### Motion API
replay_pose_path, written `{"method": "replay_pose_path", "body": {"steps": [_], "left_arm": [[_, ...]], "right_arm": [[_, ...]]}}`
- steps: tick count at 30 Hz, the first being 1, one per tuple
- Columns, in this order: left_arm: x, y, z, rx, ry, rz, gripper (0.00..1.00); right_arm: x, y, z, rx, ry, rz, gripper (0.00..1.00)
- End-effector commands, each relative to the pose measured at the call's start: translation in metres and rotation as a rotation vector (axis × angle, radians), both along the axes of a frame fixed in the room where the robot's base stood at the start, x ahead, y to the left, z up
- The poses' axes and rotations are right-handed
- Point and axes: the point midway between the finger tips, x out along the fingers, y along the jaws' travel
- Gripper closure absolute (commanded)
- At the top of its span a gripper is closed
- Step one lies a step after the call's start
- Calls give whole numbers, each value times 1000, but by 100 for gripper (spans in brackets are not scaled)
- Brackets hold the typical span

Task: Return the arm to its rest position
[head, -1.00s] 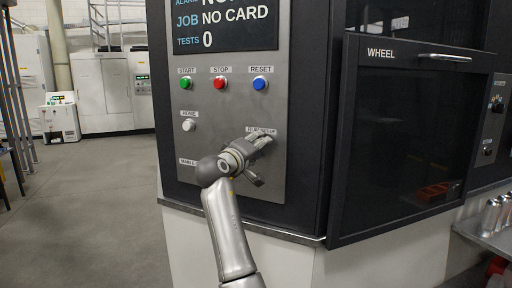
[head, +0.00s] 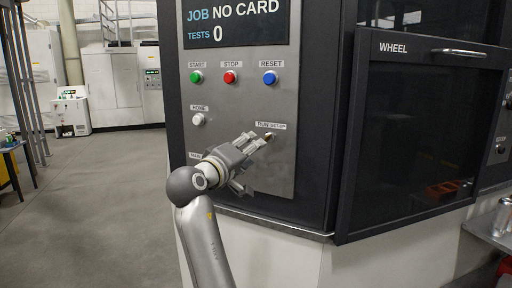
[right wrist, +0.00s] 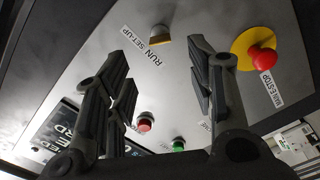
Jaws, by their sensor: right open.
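My right gripper (head: 252,164) is in front of the grey control panel (head: 225,110), just below and left of the RUN/SET-UP switch (head: 268,136). Its fingers are apart with nothing between them. In the right wrist view, the open fingers (right wrist: 160,68) frame the panel, and the RUN/SET-UP switch (right wrist: 160,35) shows beyond them, apart from both fingers. My right arm reaches up from the bottom of the head view. My left gripper is not in view.
The panel carries green START (head: 196,77), red STOP (head: 230,77), blue RESET (head: 269,77) and white HOME (head: 198,119) buttons. A red emergency stop (right wrist: 262,60) is near the gripper. The WHEEL door (head: 420,140) is closed. Open floor (head: 100,200) lies left.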

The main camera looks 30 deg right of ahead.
Motion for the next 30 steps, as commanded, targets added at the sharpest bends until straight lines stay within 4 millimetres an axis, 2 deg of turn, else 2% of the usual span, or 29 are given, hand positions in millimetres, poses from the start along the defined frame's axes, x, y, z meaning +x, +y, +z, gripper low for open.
{"method": "replay_pose_path", "body": {"steps": [4,19,22,23,26,29,30], "left_arm": [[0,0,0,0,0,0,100],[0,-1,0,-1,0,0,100],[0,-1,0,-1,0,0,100],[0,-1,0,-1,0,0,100],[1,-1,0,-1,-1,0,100],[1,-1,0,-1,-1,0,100],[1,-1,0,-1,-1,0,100]], "right_arm": [[-5,8,0,1,0,1,50],[-5,9,0,0,1,1,50],[0,11,-9,-2,15,14,50],[5,12,-16,-4,26,25,50],[27,20,-55,-10,83,86,50],[54,35,-118,-2,163,183,50],[63,41,-148,7,197,223,50]]}}
